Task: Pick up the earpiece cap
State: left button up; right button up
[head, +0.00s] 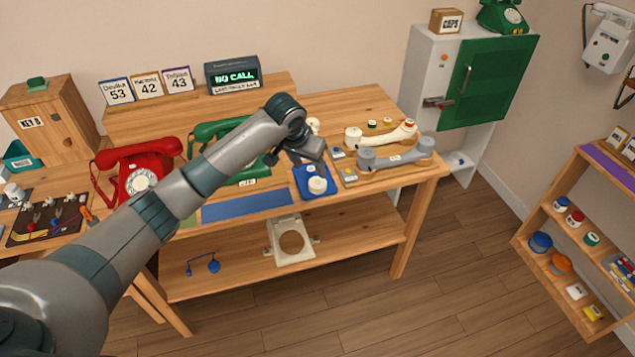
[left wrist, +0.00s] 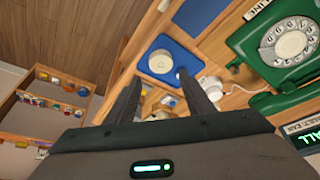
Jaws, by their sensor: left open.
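A white round cap (head: 317,185), which looks like the earpiece cap, lies on a blue mat (head: 303,172) near the front of the wooden table (head: 345,107). In the left wrist view, the cap (left wrist: 160,62) sits on the blue mat (left wrist: 182,84) just beyond the fingertips, roughly between their lines. My left gripper (head: 290,159) is over the table beside the mat, just behind the cap in the head view. It also shows in the left wrist view (left wrist: 159,76), with its fingers apart and nothing between them. Its fingertips are hard to make out in the head view. My right gripper is not in view.
A green dial phone (head: 246,170) is left of the mat, partly hidden by my arm, and a red phone (head: 140,170) is farther left. White and grey handsets (head: 397,158) lie on wooden stands to the right. A blue strip (head: 247,206) is bare.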

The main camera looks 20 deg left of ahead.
pick_arm(q)
jog(key=p, duration=0.1)
send_over(317, 183)
jog(key=s, duration=0.3)
jog(key=shift+w+a+f, duration=0.1)
jog(key=shift+f, duration=1.3)
jog(key=shift+w+a+f, duration=0.1)
jog(key=shift+f, duration=1.25)
jog(key=shift+f, duration=0.1)
jog(key=shift+p+x, duration=0.65)
jog(key=shift+x, duration=1.85)
jog(key=shift+w, duration=0.1)
jog(key=c, duration=0.6)
